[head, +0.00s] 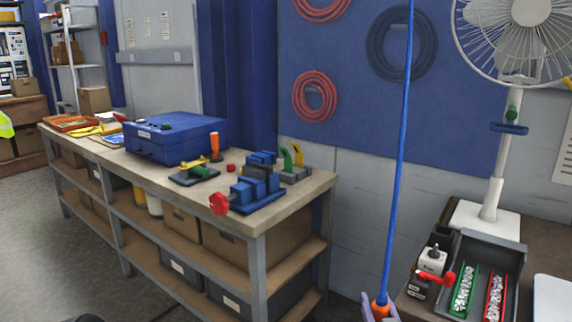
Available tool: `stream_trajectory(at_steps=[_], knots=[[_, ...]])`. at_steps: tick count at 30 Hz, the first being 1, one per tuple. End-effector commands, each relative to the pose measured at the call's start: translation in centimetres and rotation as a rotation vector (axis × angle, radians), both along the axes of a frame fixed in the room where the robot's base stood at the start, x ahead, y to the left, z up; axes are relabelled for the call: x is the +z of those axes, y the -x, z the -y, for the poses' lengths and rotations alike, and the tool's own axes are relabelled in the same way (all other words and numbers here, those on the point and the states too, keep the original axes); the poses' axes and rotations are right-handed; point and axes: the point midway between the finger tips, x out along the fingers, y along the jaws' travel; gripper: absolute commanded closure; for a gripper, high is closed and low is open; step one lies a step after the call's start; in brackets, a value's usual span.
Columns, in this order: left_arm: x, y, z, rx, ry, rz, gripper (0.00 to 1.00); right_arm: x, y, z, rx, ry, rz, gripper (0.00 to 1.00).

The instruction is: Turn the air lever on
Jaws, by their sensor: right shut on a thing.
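The gripper is apart from the red lever. My left gripper is not in view.
A grey tray (490,250) with green and red racks stands beside the lever. A white fan (495,190) stands behind. The left workbench (255,222) carries a blue case (175,137), a blue vise (255,185) and tools. Coiled hoses (315,97) hang on the wall.

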Motion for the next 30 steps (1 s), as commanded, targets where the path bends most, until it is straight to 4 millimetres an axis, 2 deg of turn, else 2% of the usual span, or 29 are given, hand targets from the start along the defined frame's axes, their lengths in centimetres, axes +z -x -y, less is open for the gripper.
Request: stream_trajectory(at_steps=[4,8,11,17,21,30], knots=[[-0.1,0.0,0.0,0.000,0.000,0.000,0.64,-0.2,0.0,0.0,0.001,0.000,-0.003,1.00],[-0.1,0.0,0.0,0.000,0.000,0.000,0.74,-0.7,-0.1,0.0,0.001,0.001,-0.004,1.00],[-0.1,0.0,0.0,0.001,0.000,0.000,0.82,-2.1,-0.7,0.0,-0.001,0.004,-0.008,1.00],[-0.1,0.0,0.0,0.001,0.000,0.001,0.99,-6.3,-2.1,0.0,0.000,0.003,-0.010,1.00],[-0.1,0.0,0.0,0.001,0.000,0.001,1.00,-7.6,-2.4,0.0,0.001,0.000,-0.005,1.00],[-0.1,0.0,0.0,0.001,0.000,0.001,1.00,-7.5,-2.5,0.0,0.001,0.000,-0.003,1.00]])
